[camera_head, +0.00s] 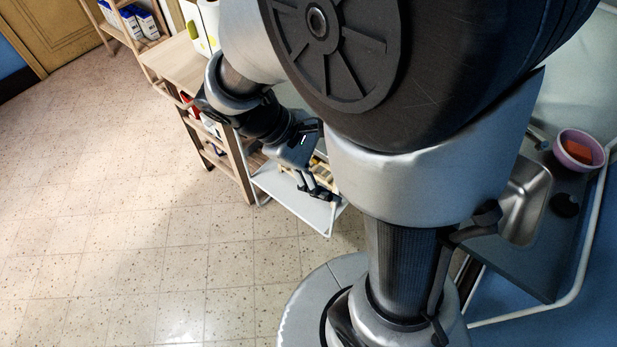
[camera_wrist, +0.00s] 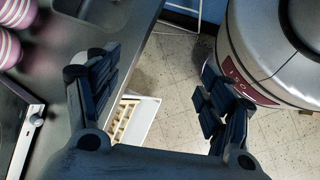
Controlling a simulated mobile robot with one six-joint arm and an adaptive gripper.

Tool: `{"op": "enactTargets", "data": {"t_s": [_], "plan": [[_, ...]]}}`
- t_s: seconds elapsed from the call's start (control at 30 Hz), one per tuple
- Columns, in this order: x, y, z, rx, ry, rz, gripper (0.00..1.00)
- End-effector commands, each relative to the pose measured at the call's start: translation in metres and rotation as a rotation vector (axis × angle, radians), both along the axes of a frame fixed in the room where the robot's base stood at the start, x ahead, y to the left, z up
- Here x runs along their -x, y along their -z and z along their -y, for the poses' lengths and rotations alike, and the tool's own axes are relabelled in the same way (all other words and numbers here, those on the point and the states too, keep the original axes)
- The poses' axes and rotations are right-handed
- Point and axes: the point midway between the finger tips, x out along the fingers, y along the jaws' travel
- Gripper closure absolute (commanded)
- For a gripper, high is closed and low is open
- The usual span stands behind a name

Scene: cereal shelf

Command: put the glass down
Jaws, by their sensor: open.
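My gripper (camera_wrist: 160,85) is open in the wrist view, with its two dark fingers wide apart and nothing between them. It also shows in the head view (camera_head: 318,190), in front of the white-framed shelf. I cannot make out a glass in either view. Two pink-and-white striped round vessels stand at the left edge of the wrist view, the upper one (camera_wrist: 16,13) and the lower one (camera_wrist: 8,48), apart from my fingers. I cannot tell whether either is the glass.
A dark countertop (camera_wrist: 60,30) lies left in the wrist view. A white shelf (camera_head: 278,189) shows behind my gripper. A sink (camera_head: 525,200) and a pink bowl (camera_head: 580,150) are at the right. Wooden shelving (camera_head: 180,68) stands upper left; tiled floor (camera_head: 110,200) is clear.

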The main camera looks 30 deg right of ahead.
Motion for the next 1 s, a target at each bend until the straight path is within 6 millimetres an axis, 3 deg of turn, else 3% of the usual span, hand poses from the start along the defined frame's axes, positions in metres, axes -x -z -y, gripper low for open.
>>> {"op": "enactTargets", "data": {"t_s": [0.23, 0.5, 0.7, 1.0], "plan": [[0.032, -0.040, -0.036, -0.285, 0.206, 0.384, 0.26], [0.047, -0.075, -0.073, -0.541, 0.352, 0.745, 0.26], [0.049, -0.086, -0.084, -0.621, 0.388, 0.856, 0.26], [0.049, -0.087, -0.085, -0.626, 0.391, 0.862, 0.26]]}}
